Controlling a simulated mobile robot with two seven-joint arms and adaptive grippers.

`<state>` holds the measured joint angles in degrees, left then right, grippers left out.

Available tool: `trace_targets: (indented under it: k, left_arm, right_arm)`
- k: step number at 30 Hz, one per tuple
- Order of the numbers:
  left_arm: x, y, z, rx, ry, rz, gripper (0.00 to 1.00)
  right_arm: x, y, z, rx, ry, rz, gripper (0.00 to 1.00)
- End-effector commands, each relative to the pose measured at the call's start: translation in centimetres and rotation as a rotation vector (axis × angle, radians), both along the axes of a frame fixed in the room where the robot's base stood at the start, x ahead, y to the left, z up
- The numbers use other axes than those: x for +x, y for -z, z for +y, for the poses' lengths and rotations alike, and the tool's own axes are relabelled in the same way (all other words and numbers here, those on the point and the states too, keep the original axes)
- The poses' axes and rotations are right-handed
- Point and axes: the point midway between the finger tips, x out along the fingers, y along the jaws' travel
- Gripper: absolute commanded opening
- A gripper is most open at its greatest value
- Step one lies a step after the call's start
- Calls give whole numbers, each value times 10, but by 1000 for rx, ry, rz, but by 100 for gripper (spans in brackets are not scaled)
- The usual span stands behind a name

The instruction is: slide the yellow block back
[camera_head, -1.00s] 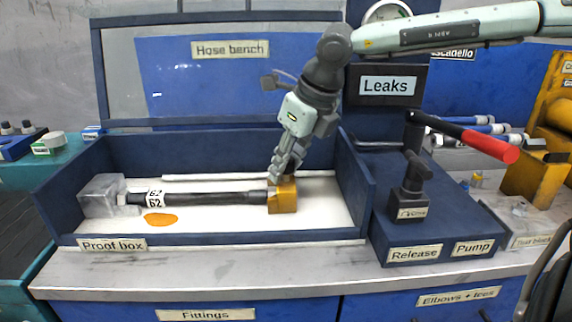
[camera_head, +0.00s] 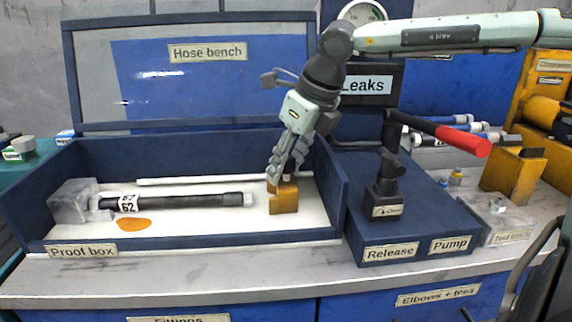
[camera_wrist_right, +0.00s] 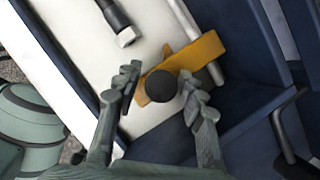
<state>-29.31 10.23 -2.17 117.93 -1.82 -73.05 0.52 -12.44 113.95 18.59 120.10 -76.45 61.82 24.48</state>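The yellow block (camera_head: 284,198) stands on the white floor of the proof box, near its right end. It also shows in the wrist view (camera_wrist_right: 205,55), with a dark round knob (camera_wrist_right: 160,86) on it. My right gripper (camera_head: 281,170) reaches down to the block from above. In the wrist view its fingers (camera_wrist_right: 160,82) stand apart on either side of the knob, with a gap showing at the left finger. The black hose (camera_head: 180,201) lies to the left of the block, its pale end fitting bare and apart from it. My left gripper is not in view.
A clear block (camera_head: 73,200) holds the hose's left end. An orange puddle (camera_head: 134,225) lies before the hose. A thin white rod (camera_head: 200,180) runs behind it. The box's right wall (camera_head: 330,190) is close to the block. Beyond it stands a pump with a red-handled lever (camera_head: 462,140).

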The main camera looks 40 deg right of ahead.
Motion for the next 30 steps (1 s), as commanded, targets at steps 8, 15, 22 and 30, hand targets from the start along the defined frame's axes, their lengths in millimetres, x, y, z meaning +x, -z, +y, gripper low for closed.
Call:
trace_targets:
  k: [8, 15, 22, 30]
  left_arm:
    - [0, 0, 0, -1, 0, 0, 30]
    - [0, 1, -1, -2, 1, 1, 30]
    - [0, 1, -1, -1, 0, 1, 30]
    - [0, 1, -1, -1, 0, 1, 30]
  right_arm:
    - [0, 0, 0, 0, 0, 0, 49]
    - [-6, -18, -1, 1, 1, -5, 49]
    - [-23, -64, -6, 0, 2, -8, 49]
    - [-41, -103, -10, 0, 0, -2, 49]
